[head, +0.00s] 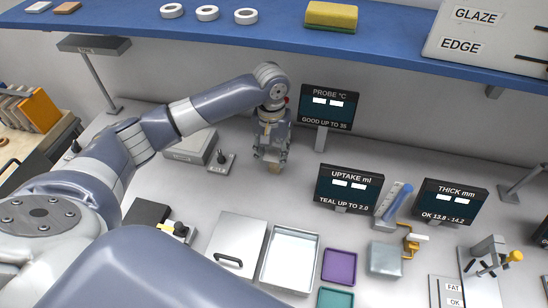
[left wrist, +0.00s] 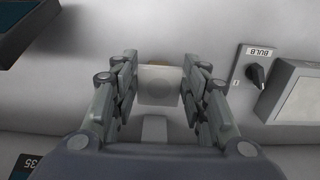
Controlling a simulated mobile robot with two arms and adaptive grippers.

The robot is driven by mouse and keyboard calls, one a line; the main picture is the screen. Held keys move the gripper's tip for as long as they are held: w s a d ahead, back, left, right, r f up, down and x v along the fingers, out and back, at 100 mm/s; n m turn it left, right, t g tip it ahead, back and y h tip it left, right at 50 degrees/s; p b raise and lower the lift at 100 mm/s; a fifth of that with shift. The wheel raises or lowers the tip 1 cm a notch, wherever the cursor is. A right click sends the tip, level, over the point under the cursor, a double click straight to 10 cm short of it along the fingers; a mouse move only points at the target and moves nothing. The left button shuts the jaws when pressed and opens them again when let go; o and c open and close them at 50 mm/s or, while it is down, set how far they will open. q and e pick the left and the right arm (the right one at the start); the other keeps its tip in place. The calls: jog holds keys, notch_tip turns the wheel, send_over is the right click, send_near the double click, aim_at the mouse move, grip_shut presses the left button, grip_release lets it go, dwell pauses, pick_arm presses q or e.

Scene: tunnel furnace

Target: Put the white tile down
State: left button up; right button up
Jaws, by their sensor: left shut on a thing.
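My left gripper (head: 272,155) points down over the grey bench, left of the probe display. It is shut on a pale square piece, which I take to be the white tile (left wrist: 160,88). The left wrist view shows the tile between the two fingers of the gripper (left wrist: 160,84), close to the bench surface. In the head view only a small tan patch shows below the fingertips. I cannot tell whether the tile touches the surface. My right gripper is not in view.
The probe display (head: 329,107) stands right of the gripper, and the uptake display (head: 348,188) nearer. The bulb switch (head: 219,164) is to the left. A white tray (head: 262,262) and purple pad (head: 339,266) lie in front. A blue shelf (head: 400,45) runs above.

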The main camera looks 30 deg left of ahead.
aim_at(274, 152)
pick_arm(q)
jog(key=shift+w+a+r, duration=0.15)
jog(key=shift+w+a, duration=0.05)
jog(key=shift+w, duration=0.7)
jog(key=shift+w+f+p, duration=0.2)
jog(key=shift+f+p, duration=0.35)
jog(key=shift+f, duration=0.7)
jog(key=shift+a+f, duration=0.1)
jog(key=shift+f, duration=0.5)
notch_tip(274, 152, down, 2)
jog(key=shift+s+f+p, duration=0.1)
jog(key=shift+f+p, duration=0.15)
jog(key=shift+p, duration=0.4)
jog(key=shift+f+p, duration=0.25)
jog(key=shift+p, duration=0.05)
jog(key=shift+w+f, duration=0.25)
jog(key=shift+w, duration=0.05)
jog(key=shift+f, duration=0.1)
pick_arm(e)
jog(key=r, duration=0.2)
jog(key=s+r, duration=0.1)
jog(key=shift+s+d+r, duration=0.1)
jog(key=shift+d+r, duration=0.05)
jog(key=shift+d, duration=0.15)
pick_arm(q)
jog(key=o, duration=1.1)
jog(key=shift+f, duration=0.1)
